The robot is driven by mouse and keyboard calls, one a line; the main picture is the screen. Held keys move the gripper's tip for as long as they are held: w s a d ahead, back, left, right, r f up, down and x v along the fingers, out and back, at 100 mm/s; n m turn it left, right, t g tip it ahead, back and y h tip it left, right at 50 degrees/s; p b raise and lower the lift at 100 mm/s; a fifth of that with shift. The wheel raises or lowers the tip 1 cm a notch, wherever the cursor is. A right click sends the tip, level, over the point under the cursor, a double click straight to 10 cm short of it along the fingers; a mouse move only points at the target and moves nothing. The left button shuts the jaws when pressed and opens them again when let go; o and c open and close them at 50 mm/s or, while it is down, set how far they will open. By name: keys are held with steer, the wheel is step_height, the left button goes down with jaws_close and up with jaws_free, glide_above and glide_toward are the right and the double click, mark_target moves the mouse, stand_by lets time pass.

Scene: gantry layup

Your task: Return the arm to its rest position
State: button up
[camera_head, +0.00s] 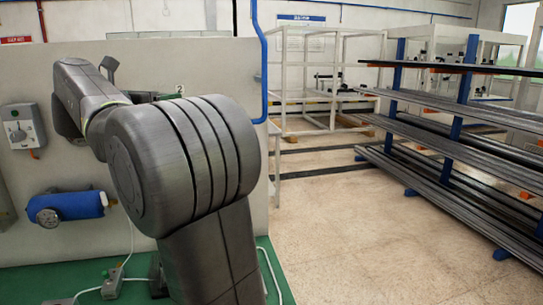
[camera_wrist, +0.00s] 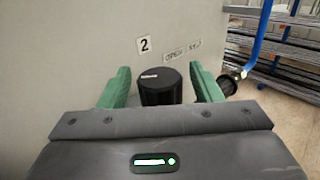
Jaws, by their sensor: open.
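My gripper (camera_wrist: 160,78) shows in the wrist view with its two green fingers spread apart. A black round knob or cylinder (camera_wrist: 161,88) stands between the fingers, with a small pale mark on top. I see a gap on each side of it, mainly on the right. In the head view my arm (camera_head: 180,160) reaches up and bends left in front of a pale panel (camera_head: 230,65). The gripper is mostly hidden there behind my arm; a bit of green shows beside the label "2" (camera_head: 180,90).
A blue pipe (camera_head: 263,60) runs down the panel's right edge. A grey control box (camera_head: 22,126) and a blue cylinder (camera_head: 75,206) are on the panel's left. Cables lie on the green surface (camera_head: 40,280). A rack of long bars (camera_head: 455,130) stands right; open floor (camera_head: 345,235) lies between.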

steer(key=b+v, duration=0.2)
steer(key=v, duration=1.2)
steer(key=p+x, duration=0.2)
steer(key=x, duration=1.2)
steer(key=shift+w, duration=0.15)
steer(key=shift+s+d+n+t+y, duration=0.15)
steer(key=shift+n+t+y, duration=0.25)
steer(key=shift+n+y, duration=0.8)
steer(key=shift+y, duration=0.6)
steer(key=shift+r+n+t+y+p, duration=0.1)
steer(key=shift+n+t+y+p, duration=0.3)
steer(key=shift+n+y+p, duration=1.65)
steer(key=n+g+y+p, duration=0.1)
steer(key=y+p, duration=0.1)
steer(key=y, duration=0.1)
steer(key=n+y+p, duration=0.2)
steer(key=y, duration=0.1)
steer(key=n+g+y+p, duration=0.1)
steer(key=y+p, duration=0.2)
steer(key=shift+r+n+g, duration=0.1)
steer(key=shift+n+g, duration=0.2)
steer(key=shift+n, duration=0.05)
steer(key=shift+n+g+y+p, duration=0.65)
steer(key=shift+y+p, duration=0.3)
steer(key=shift+p, duration=0.2)
